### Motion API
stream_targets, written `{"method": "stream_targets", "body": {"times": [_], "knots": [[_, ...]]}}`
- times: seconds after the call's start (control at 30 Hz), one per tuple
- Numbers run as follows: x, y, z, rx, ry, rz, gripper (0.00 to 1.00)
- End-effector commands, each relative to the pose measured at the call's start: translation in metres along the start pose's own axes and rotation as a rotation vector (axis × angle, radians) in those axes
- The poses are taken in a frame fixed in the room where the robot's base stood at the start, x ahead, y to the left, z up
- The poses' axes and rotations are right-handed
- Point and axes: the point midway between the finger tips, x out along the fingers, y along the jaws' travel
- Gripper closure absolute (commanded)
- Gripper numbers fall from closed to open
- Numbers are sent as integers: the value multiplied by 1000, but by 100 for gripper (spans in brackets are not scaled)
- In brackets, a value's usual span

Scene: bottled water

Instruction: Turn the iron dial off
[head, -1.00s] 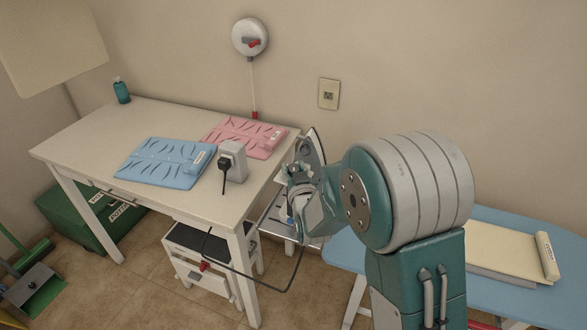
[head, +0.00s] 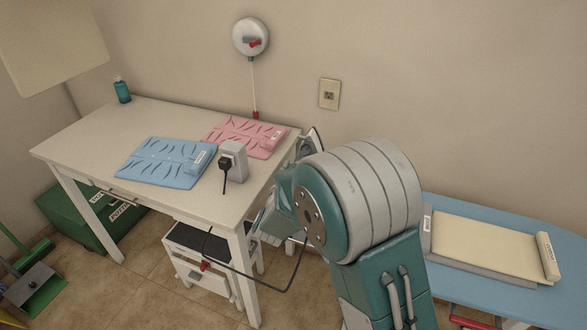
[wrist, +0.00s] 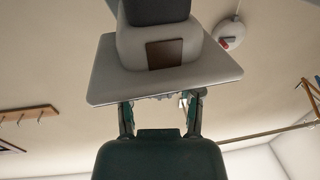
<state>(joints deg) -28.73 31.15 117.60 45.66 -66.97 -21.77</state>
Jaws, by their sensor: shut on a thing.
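The iron (head: 311,145) stands tip up beside the right end of the white table, mostly hidden behind my arm in the head view. My gripper (wrist: 160,98) shows in the wrist view with its two fingers on either side of a small part at the edge of a pale plate-like body (wrist: 110,78). It is shut on the iron dial, as far as I can tell; the dial itself is mostly hidden. In the head view my arm covers the fingertips.
A blue ironing board (head: 500,225) is at right. A wall reel (head: 250,37) hangs above the table.

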Motion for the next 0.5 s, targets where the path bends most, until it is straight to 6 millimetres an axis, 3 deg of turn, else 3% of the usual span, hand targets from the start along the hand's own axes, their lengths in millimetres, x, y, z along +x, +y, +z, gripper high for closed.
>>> {"method": "stream_targets", "body": {"times": [0.3, 0.33, 0.4, 0.5], "knots": [[1, 1, -1, 1, 2, 2, 100], [1, 1, -1, 1, 2, 2, 40], [0, 1, -1, 1, 2, 2, 18], [0, 1, -1, 1, 2, 2, 18]]}}
